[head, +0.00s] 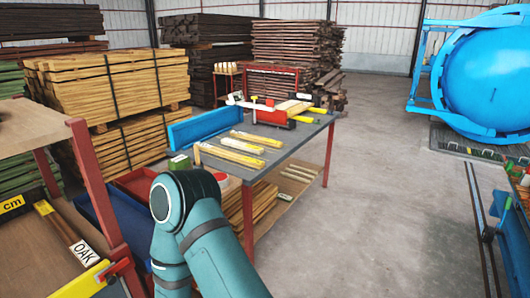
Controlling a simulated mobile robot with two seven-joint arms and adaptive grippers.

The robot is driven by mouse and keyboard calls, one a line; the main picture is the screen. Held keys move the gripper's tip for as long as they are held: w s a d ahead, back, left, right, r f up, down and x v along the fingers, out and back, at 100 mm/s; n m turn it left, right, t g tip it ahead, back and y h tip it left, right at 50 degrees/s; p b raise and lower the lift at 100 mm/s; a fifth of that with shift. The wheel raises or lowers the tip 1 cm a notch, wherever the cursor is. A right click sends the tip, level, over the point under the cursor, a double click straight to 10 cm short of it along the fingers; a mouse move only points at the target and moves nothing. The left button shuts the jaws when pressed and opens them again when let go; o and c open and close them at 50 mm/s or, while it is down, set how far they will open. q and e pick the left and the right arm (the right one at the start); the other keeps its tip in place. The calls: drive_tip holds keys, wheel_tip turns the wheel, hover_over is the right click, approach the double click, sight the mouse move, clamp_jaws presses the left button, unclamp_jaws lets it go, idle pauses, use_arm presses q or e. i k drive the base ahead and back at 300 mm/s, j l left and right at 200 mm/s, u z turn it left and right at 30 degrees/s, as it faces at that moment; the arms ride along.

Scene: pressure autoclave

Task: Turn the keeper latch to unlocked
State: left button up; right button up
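The blue pressure autoclave (492,80) stands at the upper right, cut off by the picture's edge. Its large rounded blue end and a blue frame (418,75) beside it show. I cannot make out a keeper latch, or whether one is locked. A bent teal arm of mine rises from the bottom, left of the middle, in front of the work table. No gripper shows in this view, so I cannot see whether either is open or holding anything.
A grey work table (290,142) with red legs holds wood strips and tools. Lumber stacks (110,80) fill the back. Metal rails (477,225) run along the right floor. The concrete floor (390,200) between is clear.

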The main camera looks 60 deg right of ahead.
sight(111, 279)
drive_tip(key=k+z, duration=0.2)
drive_tip(key=z, duration=0.15)
drive_tip(key=k+l+z, duration=0.1)
drive_tip(key=k+z, duration=0.2)
drive_tip(key=i+l+z, duration=0.25)
drive_tip(key=z, duration=0.15)
drive_tip(key=i+l+z, duration=0.15)
drive_tip(key=i+z, duration=0.3)
drive_tip(key=i+l, duration=0.2)
drive_tip(key=i, duration=0.35)
drive_tip(key=i+l, duration=0.2)
drive_tip(key=i, duration=0.35)
drive_tip(key=i+l, duration=0.2)
drive_tip(key=i, duration=0.35)
